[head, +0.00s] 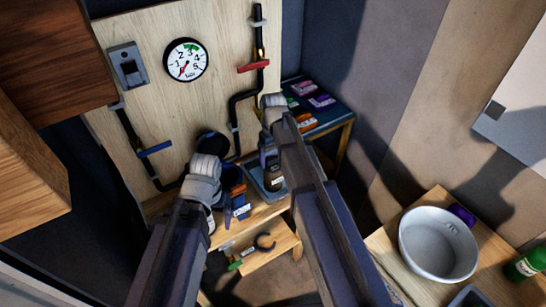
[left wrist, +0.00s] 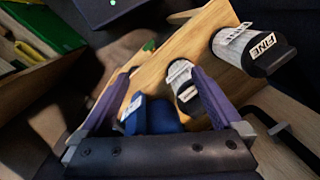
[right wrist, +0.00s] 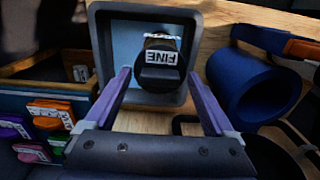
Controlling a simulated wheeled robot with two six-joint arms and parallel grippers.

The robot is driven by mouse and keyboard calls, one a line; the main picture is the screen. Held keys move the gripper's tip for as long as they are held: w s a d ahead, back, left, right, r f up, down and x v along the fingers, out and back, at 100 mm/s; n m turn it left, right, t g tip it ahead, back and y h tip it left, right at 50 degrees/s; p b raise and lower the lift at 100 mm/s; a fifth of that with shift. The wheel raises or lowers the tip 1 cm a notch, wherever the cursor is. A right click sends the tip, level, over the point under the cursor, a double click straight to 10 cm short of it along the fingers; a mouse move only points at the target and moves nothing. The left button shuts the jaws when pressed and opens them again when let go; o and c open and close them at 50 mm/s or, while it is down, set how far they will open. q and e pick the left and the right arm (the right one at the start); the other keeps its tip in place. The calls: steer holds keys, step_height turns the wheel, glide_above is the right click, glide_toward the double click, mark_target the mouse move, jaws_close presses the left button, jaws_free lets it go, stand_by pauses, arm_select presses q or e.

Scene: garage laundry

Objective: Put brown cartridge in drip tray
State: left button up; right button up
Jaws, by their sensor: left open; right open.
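The brown cartridge (head: 273,178) stands upright in the grey, blue-floored drip tray (head: 257,187) on the bench. In the right wrist view its black cap and FINE label (right wrist: 160,72) show inside the tray's rim (right wrist: 104,40). My right gripper (head: 267,150) is open above the tray. Its fingertips (right wrist: 158,72) appear on either side of the cartridge, and I cannot tell whether they touch it. My left gripper (head: 220,212) is open over the bench left of the tray. White cartridges, one labelled FINE (left wrist: 240,48) and one smaller in view (left wrist: 182,80), show near it.
A hollow blue cylinder (right wrist: 262,88) lies beside the tray. Coloured packets (head: 320,100) lie on a side table at the back right. A pressure gauge (head: 186,60) and black pipes are on the wooden panel. A white basin (head: 438,243) stands on the right-hand bench.

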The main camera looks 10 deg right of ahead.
step_height(320, 180, up, 12)
steer(key=p, duration=1.2)
steer(key=shift+r, duration=0.15)
steer(key=shift+f, duration=0.2)
step_height(320, 180, down, 12)
steer(key=b, duration=1.2)
steer(key=shift+r, duration=0.2)
